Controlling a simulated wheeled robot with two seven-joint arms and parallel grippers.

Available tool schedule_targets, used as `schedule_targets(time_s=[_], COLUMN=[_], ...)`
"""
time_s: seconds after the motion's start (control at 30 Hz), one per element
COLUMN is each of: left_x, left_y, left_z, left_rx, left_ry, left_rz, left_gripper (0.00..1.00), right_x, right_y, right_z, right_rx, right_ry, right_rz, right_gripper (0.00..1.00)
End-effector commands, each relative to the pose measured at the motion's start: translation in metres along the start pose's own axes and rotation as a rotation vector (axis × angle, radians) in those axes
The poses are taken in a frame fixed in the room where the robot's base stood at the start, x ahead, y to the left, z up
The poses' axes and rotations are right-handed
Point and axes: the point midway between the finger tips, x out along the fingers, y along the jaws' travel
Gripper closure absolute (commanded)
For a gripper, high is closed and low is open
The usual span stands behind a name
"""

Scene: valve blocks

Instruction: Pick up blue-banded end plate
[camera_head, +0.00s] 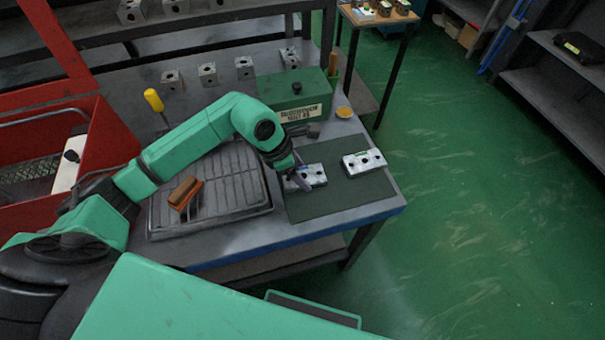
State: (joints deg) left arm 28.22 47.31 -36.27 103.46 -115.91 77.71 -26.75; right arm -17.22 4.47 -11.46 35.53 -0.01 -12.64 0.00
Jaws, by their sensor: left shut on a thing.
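My left gripper (297,180) reaches down over the dark green mat (335,204). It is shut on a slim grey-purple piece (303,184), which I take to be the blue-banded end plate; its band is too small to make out. The piece is at the left end of a silvery metal block with dark holes (314,174). I cannot tell whether the two touch. A second such block (363,162) lies to the right on the mat, apart from the gripper. My wrist hides part of the hold. My right gripper is not in view.
A green box with a label (290,92) stands behind the mat, with a yellow round dish (344,112) beside it. A grooved grey tray (235,190) with a brown brush (185,193) is left. Several metal blocks (208,75) stand behind. The mat's front is clear.

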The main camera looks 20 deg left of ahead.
Motion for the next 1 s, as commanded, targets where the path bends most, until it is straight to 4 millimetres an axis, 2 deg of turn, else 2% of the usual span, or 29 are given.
schedule_targets(time_s=[0.17, 0.27, 0.5, 0.6, 0.7, 0.8, 1.0], left_x=[-0.013, -0.033, -0.117, -0.148, -0.169, -0.181, -0.185], left_y=[0.001, 0.001, 0.001, 0.001, 0.000, 0.000, 0.000], left_z=[0.007, 0.014, 0.050, 0.062, 0.071, 0.075, 0.077], left_rx=[0.003, 0.004, 0.006, 0.004, 0.003, 0.001, 0.000], left_ry=[-0.004, -0.004, -0.008, -0.006, -0.005, -0.003, -0.001], left_rz=[0.004, 0.007, 0.008, 0.007, 0.004, 0.003, 0.000], left_gripper=[1.00, 1.00, 1.00, 1.00, 1.00, 1.00, 1.00], right_x=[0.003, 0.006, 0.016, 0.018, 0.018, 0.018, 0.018], right_y=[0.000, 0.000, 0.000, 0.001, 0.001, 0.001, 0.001], right_z=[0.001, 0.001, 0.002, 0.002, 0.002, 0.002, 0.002], right_rx=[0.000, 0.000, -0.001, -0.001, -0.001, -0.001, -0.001], right_ry=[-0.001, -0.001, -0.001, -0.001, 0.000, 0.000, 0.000], right_rz=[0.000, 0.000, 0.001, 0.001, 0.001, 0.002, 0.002], right_gripper=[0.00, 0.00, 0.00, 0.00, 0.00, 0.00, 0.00])
